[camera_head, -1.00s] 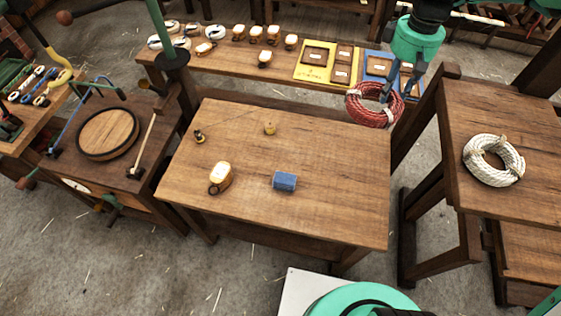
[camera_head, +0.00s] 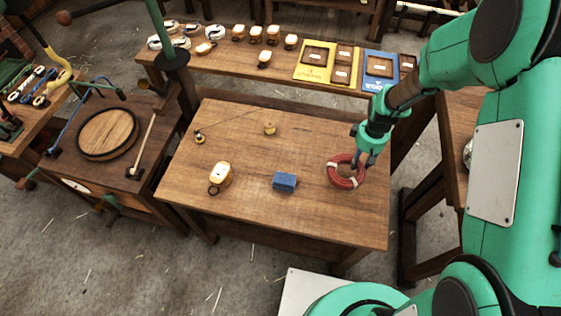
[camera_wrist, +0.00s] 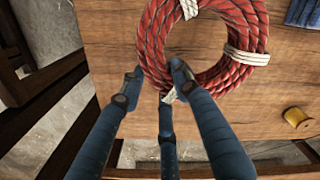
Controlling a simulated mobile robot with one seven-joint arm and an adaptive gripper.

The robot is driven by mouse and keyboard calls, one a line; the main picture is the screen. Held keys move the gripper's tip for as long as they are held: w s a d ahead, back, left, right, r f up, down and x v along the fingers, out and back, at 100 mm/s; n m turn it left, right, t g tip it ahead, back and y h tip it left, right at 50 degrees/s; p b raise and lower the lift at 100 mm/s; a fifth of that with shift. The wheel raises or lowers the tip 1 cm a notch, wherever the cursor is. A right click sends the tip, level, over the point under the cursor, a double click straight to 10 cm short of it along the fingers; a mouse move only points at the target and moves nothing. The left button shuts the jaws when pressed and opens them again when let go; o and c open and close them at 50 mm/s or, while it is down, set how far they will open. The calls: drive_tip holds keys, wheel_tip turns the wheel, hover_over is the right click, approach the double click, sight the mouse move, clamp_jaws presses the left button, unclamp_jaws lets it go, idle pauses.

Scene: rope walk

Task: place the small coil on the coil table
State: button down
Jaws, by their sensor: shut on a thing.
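The small coil is a ring of red rope (camera_head: 335,173) with white bindings. My gripper (camera_head: 363,156) is shut on its far right rim, over the right part of the middle wooden table (camera_head: 250,215). In the wrist view the red coil (camera_wrist: 153,40) fills the upper middle, with the fingers (camera_wrist: 158,78) closed at its near rim by a white binding. I cannot tell whether the coil touches the tabletop or hangs just above it. A white rope coil (camera_head: 467,153) on the right table (camera_head: 452,110) is mostly hidden behind my arm.
A blue block (camera_head: 285,181) lies left of the coil. A back bench holds a yellow tray (camera_head: 328,62) and a blue tray (camera_head: 380,70). The table's front is clear.

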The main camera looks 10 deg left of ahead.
drive_tip(key=shift+f, duration=0.8)
drive_tip(key=b, duration=0.2)
hover_over(353, 143)
drive_tip(key=shift+w+f, duration=0.1)
drive_tip(key=shift+f, duration=0.6)
drive_tip(key=shift+f, duration=0.1)
drive_tip(key=shift+f+b, duration=0.7)
drive_tip(key=shift+f, duration=0.9)
drive_tip(key=shift+f, duration=0.1)
